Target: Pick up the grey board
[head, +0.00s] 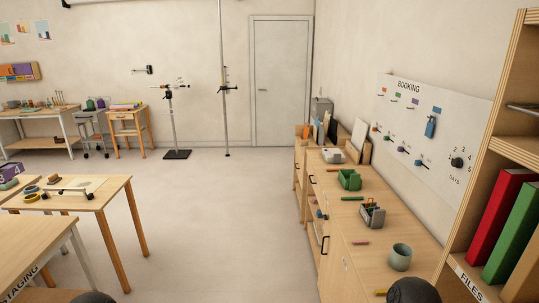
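Several thin upright boards or panels (332,131) stand on the low wooden cabinets along the right wall, at their far end. They look orange, dark, blue and pale, and are small in the head view. A whitish panel (357,136) leans there too. I cannot tell for sure which of them is the grey board. Neither of my grippers is in view; only dark rounded parts, probably of my arms, show at the bottom edge.
The cabinet top (345,215) holds a green bin (349,180), a grey caddy (372,215) and a grey-green cup (400,257). A tall shelf with red (497,215) and green binders stands at right. Tables (105,195) stand at left. The floor (215,215) between is clear.

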